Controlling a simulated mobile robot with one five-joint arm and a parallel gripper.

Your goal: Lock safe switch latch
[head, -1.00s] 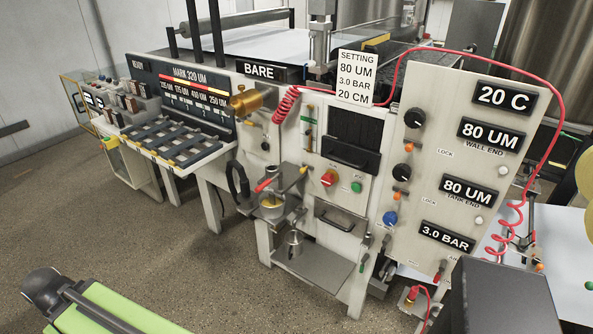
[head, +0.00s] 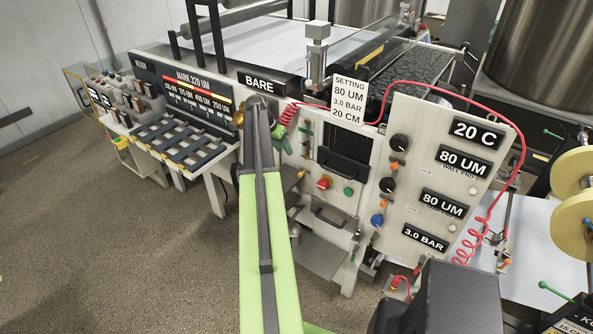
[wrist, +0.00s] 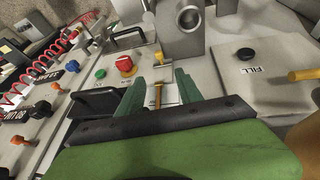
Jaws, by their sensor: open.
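A small brass-coloured lever (wrist: 157,95) on a pale plate looks like the safe switch latch, though I cannot be sure. In the wrist view it shows between the two green fingers of my gripper (wrist: 159,78). The fingers are open, one on each side of it, and I see no clear contact. In the head view my green arm reaches to the front of the machine, left of the red and green buttons. Only a green part of my gripper (head: 283,139) shows there. Whether the latch is locked cannot be told.
A red button (wrist: 124,64) and a green button (wrist: 100,74) sit near the fingers. A black handle (wrist: 97,103) is at their left. A panel marked FILL (wrist: 250,72) is at the right. A coiled red hose (head: 480,225) hangs by the knob panel (head: 423,150).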

